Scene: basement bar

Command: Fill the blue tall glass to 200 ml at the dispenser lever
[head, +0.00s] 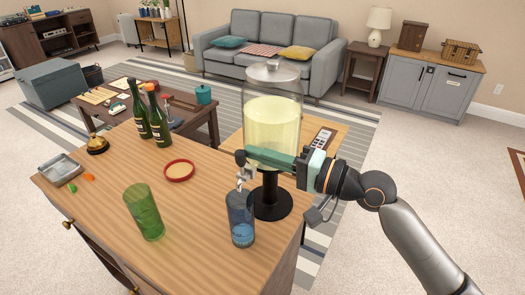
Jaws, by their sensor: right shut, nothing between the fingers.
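The blue tall glass (240,215) stands upright on the wooden counter, under the tap (244,173) of the drink dispenser. A darker blue band shows low in the glass, but I cannot read an amount. The dispenser (271,106) is a clear lidded jar of pale yellow liquid on a black stand. My right gripper (247,156) is shut and empty, its fingers lying across the front of the jar at the tap. The lever is largely hidden, and I cannot tell whether the fingers touch it. My left gripper is out of view.
A green glass (144,212) stands left of the blue one on the counter (190,220). A red-rimmed dish (179,171), two green bottles (157,116), a bell (97,145) and a grey tray (61,170) stand further left and back. The counter between the glasses is clear.

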